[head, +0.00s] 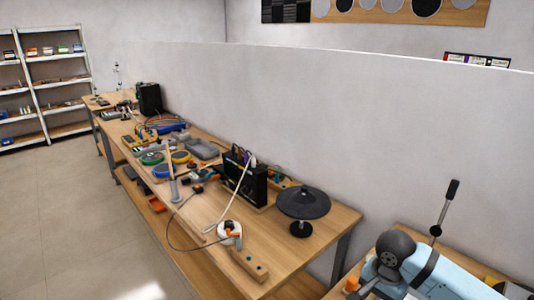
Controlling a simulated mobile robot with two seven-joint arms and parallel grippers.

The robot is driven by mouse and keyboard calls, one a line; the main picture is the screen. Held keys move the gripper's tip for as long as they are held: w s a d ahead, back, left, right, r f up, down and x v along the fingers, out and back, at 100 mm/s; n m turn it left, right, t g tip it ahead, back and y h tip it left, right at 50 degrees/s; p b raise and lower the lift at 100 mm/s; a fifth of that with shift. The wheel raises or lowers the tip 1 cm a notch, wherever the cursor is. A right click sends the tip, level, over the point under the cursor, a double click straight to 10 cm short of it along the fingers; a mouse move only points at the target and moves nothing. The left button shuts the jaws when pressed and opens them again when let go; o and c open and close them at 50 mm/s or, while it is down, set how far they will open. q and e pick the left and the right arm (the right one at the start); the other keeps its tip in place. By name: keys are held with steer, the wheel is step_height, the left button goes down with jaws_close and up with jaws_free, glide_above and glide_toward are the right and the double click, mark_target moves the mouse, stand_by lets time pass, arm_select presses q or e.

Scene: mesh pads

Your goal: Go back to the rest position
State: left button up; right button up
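Neither of my grippers nor any part of my arms that I can make out shows in the head view. What they hold, if anything, is hidden. The task names no object. A long wooden workbench (302,252) runs from the front centre to the back left along a pale wall, with many things on its top.
A black round pad on a stand (303,203), a black box (244,181) and a white-and-orange item (229,233) stand on the bench. A light-blue machine (440,277) fills the lower right. Shelves (48,98) stand back left. The floor (75,225) at left is clear.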

steer(key=s+a+f+n+t+y, duration=0.1)
steer(key=a+f, duration=0.1)
steer(key=s+a+f+n+y, duration=0.1)
steer(key=a+f, duration=0.1)
steer(key=f, duration=0.1)
steer(key=s+a+f+n+t+y+p, duration=0.1)
steer(key=a+f+n, duration=0.1)
steer(key=a, duration=0.1)
steer(key=shift+s+a+f+t, duration=0.1)
steer(key=shift+f+t, duration=0.05)
steer(key=shift+t, duration=0.15)
arm_select(q)
steer(key=r+p, duration=0.1)
steer(key=r, duration=0.1)
steer(key=r+p, duration=0.2)
steer(key=shift+s+a, duration=0.15)
steer(key=shift+a, duration=0.05)
arm_select(e)
steer(key=s+f+n+t, duration=0.3)
steer(key=s+n+t, duration=0.1)
steer(key=s, duration=0.4)
steer(key=s+d+f+n+t, duration=0.1)
steer(key=s+f+n+t, duration=0.2)
steer(key=s, duration=0.6)
steer(key=shift+s+d+f+n+t, duration=0.15)
steer(key=shift+s+f+n+t, duration=0.15)
steer(key=shift+n+t, duration=0.45)
